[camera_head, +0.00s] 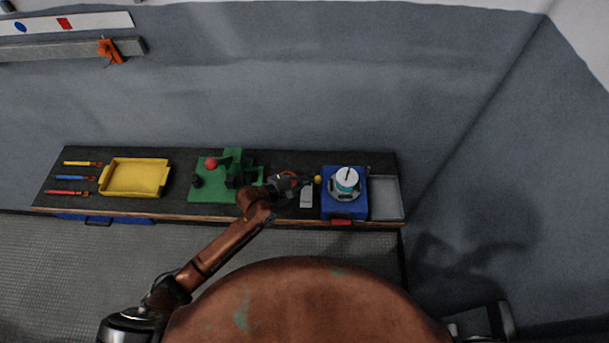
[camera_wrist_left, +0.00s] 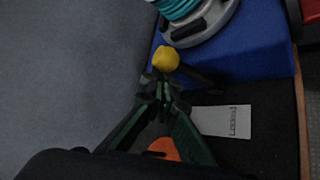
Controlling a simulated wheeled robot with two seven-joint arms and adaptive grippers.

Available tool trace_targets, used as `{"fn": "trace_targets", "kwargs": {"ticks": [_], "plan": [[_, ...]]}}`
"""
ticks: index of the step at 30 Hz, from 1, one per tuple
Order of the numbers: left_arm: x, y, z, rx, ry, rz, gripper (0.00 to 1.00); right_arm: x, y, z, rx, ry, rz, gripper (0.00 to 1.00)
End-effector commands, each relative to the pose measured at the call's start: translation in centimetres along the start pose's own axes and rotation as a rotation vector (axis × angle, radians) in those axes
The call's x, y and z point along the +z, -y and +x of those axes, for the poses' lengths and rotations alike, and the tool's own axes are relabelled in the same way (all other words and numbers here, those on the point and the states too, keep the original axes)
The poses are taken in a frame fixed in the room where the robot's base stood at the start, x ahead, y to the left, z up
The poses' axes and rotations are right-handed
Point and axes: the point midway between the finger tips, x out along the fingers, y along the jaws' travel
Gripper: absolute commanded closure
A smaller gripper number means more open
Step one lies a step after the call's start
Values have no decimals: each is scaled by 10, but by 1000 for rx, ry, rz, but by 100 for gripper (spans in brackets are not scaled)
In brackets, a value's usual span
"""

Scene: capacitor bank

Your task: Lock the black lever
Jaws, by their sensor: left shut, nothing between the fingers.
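A yellow knob (camera_head: 318,179) is beside the blue block, and it also shows in the left wrist view (camera_wrist_left: 165,58). A dark bar (camera_wrist_left: 202,76) lies close to the knob; I cannot tell for sure whether it is the black lever, which my gripper partly hides. A white label (camera_head: 306,197) reads "Locked" in the left wrist view (camera_wrist_left: 224,120). My left gripper (camera_head: 303,181) is shut and empty, its tips (camera_wrist_left: 160,86) just short of the knob. Contact with the bar cannot be told. My right gripper is not in view.
A blue block (camera_head: 329,208) bears a grey round base with a white-topped teal coil (camera_head: 347,180). A green fixture (camera_head: 209,191) with a red ball stands left of my gripper. A yellow tray (camera_head: 135,178) and several tools lie farther left. A wall rises behind the bench.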

Motion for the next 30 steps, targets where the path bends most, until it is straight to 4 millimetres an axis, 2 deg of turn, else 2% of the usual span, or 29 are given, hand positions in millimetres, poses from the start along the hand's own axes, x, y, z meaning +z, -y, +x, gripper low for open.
{"fn": "trace_targets", "kwargs": {"ticks": [12, 30], "plan": [[10, 9, -11, 154, -1, 155, 100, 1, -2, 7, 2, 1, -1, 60], [14, 10, -13, 182, 3, 187, 100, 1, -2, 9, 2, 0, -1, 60]]}}
